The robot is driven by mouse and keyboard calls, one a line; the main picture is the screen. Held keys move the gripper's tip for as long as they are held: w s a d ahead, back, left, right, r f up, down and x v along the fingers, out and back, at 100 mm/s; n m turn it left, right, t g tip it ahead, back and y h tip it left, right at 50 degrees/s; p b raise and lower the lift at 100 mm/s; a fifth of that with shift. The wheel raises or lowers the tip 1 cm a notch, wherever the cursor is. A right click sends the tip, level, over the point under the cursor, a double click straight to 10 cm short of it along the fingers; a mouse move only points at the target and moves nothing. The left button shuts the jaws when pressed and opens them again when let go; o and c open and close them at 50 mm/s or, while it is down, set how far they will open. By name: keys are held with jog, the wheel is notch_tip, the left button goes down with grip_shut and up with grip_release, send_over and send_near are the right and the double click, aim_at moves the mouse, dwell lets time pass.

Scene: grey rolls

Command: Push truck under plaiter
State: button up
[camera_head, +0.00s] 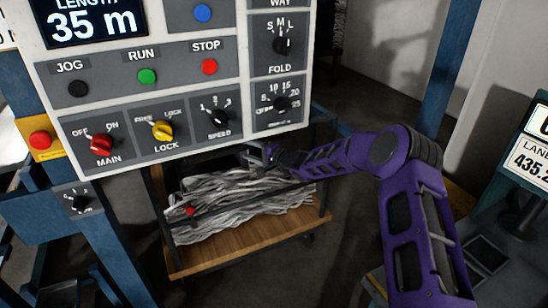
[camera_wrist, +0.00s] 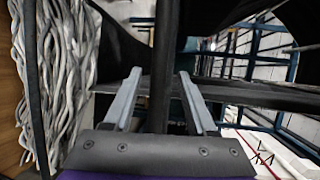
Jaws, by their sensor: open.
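The truck (camera_head: 250,238) is a low cart with a wooden deck and a dark frame, seen below the control panel in the head view. Grey strands (camera_head: 235,205) lie heaped on it. My gripper (camera_head: 262,156) is at the truck's upper rear edge, beyond the strands. In the wrist view my gripper (camera_wrist: 160,74) is open, with a dark bar (camera_wrist: 163,60) between its fingers; contact cannot be told. The truck's wooden deck (camera_wrist: 9,95) and the strands (camera_wrist: 55,80) show at the left there. The plaiter cannot be clearly made out; the panel hides much behind it.
The control panel (camera_head: 150,70) fills the upper left, with a 35 m display and several knobs and buttons. A blue post (camera_head: 437,75) stands at the right. Dark floor (camera_head: 345,225) is open right of the truck. A signed stand (camera_head: 520,190) is at far right.

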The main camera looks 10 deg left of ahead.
jog(key=v, duration=1.3)
jog(key=shift+d+r, duration=0.2)
jog(key=shift+d, duration=0.1)
jog(key=shift+s, duration=0.15)
